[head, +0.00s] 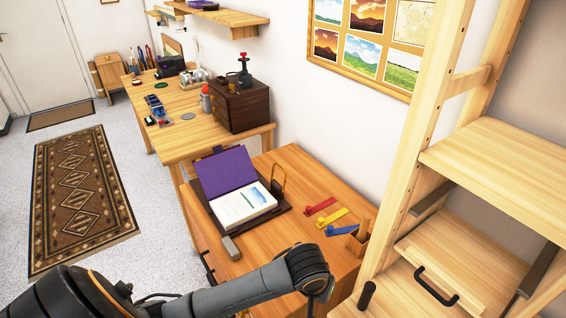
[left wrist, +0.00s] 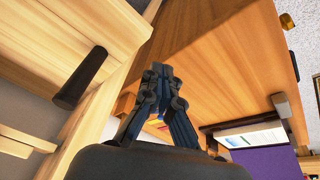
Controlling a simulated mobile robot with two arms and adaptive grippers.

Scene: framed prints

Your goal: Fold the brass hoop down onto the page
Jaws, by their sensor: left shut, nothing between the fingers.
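The brass hoop (head: 278,180) stands upright at the right edge of an open book in the head view. The book's white page (head: 243,204) lies flat on a dark board, and its purple cover (head: 224,172) is folded back behind it. In the left wrist view the page (left wrist: 252,137) and purple cover (left wrist: 265,163) show at lower right; I cannot make out the hoop there. My left gripper (left wrist: 160,72) is shut and empty, apart from the book. In the head view its fingers are mostly hidden below my wrist, at the desk's front. My right gripper is not in view.
Red (head: 320,207), yellow (head: 331,218) and blue (head: 342,230) clips lie right of the book, beside a wooden holder (head: 356,241). A grey block (head: 231,248) sits at the board's front. A wooden shelf frame (head: 405,165) stands close on the right.

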